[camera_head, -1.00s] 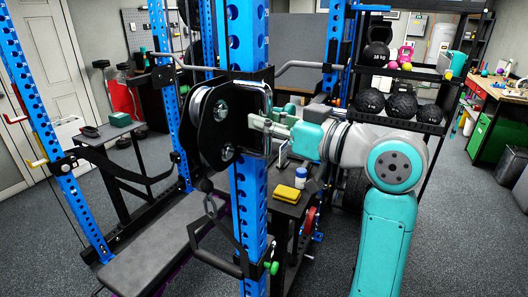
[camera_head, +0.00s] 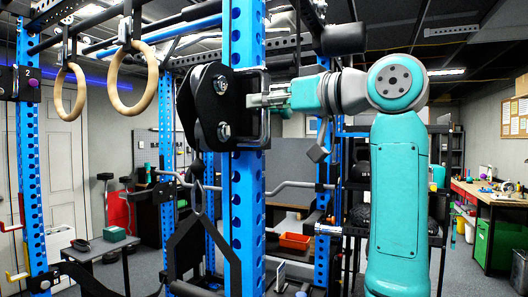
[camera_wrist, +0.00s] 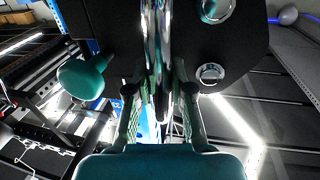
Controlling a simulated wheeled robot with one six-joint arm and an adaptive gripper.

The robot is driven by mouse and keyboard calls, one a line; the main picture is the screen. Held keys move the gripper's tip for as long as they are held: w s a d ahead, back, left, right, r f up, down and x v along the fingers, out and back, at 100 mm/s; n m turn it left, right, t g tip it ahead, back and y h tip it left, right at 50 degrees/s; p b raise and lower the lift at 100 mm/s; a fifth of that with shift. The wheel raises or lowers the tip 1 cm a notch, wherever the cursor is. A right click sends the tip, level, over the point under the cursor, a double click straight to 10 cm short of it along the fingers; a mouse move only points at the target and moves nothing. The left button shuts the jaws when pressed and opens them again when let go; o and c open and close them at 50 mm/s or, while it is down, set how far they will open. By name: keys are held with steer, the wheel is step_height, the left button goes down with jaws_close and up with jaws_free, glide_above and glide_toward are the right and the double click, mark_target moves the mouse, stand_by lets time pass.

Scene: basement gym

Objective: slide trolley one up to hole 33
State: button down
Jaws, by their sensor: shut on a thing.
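Trolley one, a black plated pulley carriage (camera_head: 212,105), sits on the near blue upright (camera_head: 243,200) in the head view. Its two side plates carry silver bolts, and a black bracket wraps the upright. My gripper (camera_head: 262,99) comes from the right and is shut on the trolley's chrome handle. In the wrist view the bright handle bars (camera_wrist: 158,40) run between the two fingers (camera_wrist: 160,95), under the black plate. A teal-green knob (camera_wrist: 85,75) sticks out left of the fingers there. The hole numbers on the upright are too small to read, so hole 33 cannot be picked out.
A black strap handle (camera_head: 200,245) hangs below the trolley. Wooden rings (camera_head: 135,80) hang at the left. Another carriage marked 2 (camera_head: 20,83) sits on the far left upright. Rack beams cross overhead. The upright shows clear just above the trolley.

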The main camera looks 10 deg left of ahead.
step_height(320, 180, up, 11)
steer(key=shift+r, duration=0.1)
stand_by(0.4)
steer(key=c, duration=1)
jaws_free()
steer(key=shift+d, duration=0.1)
steer(key=v, duration=1.2)
